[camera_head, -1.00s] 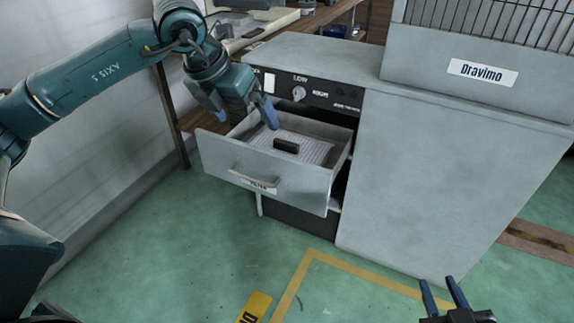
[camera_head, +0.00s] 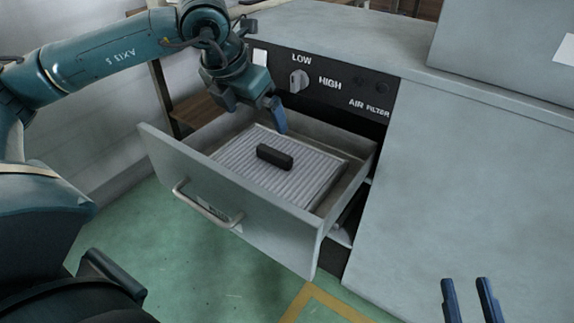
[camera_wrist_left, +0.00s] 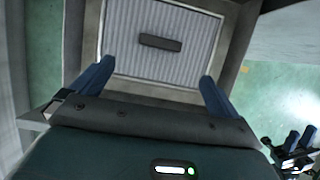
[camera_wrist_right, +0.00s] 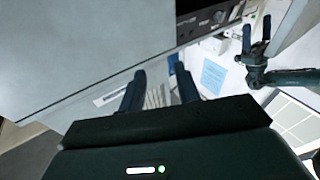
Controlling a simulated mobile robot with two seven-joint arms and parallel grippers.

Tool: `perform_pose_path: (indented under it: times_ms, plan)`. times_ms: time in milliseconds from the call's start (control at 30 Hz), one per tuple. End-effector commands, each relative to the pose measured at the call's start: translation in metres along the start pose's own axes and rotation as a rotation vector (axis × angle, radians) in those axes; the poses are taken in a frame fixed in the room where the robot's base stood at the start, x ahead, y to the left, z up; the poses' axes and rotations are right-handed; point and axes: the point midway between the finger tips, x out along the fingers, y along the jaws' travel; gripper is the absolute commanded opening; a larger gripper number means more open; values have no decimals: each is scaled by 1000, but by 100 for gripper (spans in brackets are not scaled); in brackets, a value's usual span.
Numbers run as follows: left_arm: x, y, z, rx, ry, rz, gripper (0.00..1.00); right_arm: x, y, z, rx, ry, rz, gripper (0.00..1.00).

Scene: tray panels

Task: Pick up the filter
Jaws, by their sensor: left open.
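The filter (camera_head: 235,157) is a pleated light-grey panel with a black block handle (camera_head: 274,157) on top. It lies flat inside the open drawer (camera_head: 215,198). The filter also shows in the left wrist view (camera_wrist_left: 188,65), its handle (camera_wrist_left: 160,42) crosswise between and beyond the fingertips. My left gripper (camera_head: 252,113) is open and empty, above the back part of the drawer, apart from the handle. In the left wrist view its fingers (camera_wrist_left: 158,72) stand wide apart. My right gripper (camera_head: 468,285) is open and empty at the lower right, away from the drawer.
The grey cabinet (camera_head: 450,170) fills the right side. A black panel with a knob (camera_head: 299,80) and "AIR FILTER" lettering sits above the drawer. The drawer's bar handle (camera_head: 205,206) juts out in front. A grey box (camera_head: 500,40) stands on the cabinet. Green floor is open at front.

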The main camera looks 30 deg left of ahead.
Motion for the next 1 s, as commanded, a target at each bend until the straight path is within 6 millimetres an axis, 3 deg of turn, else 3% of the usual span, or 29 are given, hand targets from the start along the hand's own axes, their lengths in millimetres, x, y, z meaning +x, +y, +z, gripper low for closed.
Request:
perform_pose_path:
  times_ms: [400,700,1000]
  plan:
    - [69,-1,-2,1,1,-1,100,1,-5,1,49,57,-19,33]
    - [94,-1,-2,1,0,0,100,3,-4,-2,45,92,-26,33]
    - [133,-2,-2,-1,-1,0,100,14,6,-27,-59,259,-34,33]
